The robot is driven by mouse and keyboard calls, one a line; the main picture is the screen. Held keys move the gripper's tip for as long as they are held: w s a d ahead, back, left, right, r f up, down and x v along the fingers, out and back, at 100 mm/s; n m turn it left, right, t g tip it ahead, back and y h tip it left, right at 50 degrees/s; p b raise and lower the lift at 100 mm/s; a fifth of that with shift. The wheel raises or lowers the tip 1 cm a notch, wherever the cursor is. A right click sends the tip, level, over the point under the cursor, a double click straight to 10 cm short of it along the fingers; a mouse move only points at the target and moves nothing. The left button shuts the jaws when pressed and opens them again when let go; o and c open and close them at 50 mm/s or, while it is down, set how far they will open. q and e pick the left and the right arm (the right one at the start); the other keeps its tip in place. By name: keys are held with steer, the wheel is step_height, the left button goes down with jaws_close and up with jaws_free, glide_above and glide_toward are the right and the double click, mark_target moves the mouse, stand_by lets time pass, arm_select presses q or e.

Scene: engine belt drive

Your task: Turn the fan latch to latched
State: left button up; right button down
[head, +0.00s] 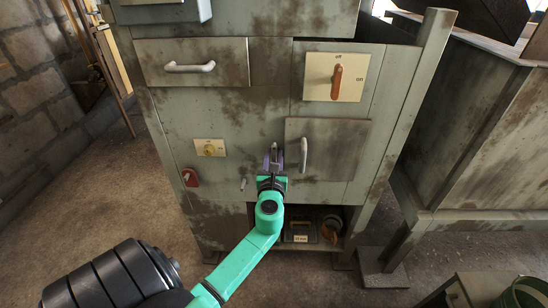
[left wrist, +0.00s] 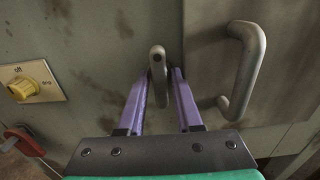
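A grey rounded lever, which looks like the fan latch (left wrist: 157,72), sticks out of the cabinet front just left of the grey door handle. In the left wrist view it points roughly upright. My left gripper (head: 273,158) is at the cabinet front, and its purple fingers (left wrist: 163,88) stand on either side of the lever. The fingers are apart, with the lever between them; firm contact on both sides does not show. In the head view the lever is mostly hidden among the fingers. No latch label is readable. My right gripper is out of view.
The grey door handle (head: 304,154) is close to the right of my fingers. A yellow knob (head: 210,148) and a red part (head: 190,177) are to the left. An orange switch (head: 337,82) is above right, and a drawer (head: 218,80) above left. An open shelf (head: 333,248) lies below.

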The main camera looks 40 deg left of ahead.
arm_select(q)
jaws_close()
steer(key=shift+n, duration=0.4)
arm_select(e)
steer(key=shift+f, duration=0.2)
arm_select(q)
steer(key=n+b, duration=0.2)
steer(key=n, duration=0.1)
steer(key=shift+f, duration=0.15)
steer(key=n+b, duration=0.2)
steer(key=n, duration=0.4)
steer(key=n+b, duration=0.3)
steer(key=n, duration=0.2)
steer(key=shift+f, duration=0.1)
steer(key=shift+n+b, duration=0.55)
steer(key=shift+n, duration=1.15)
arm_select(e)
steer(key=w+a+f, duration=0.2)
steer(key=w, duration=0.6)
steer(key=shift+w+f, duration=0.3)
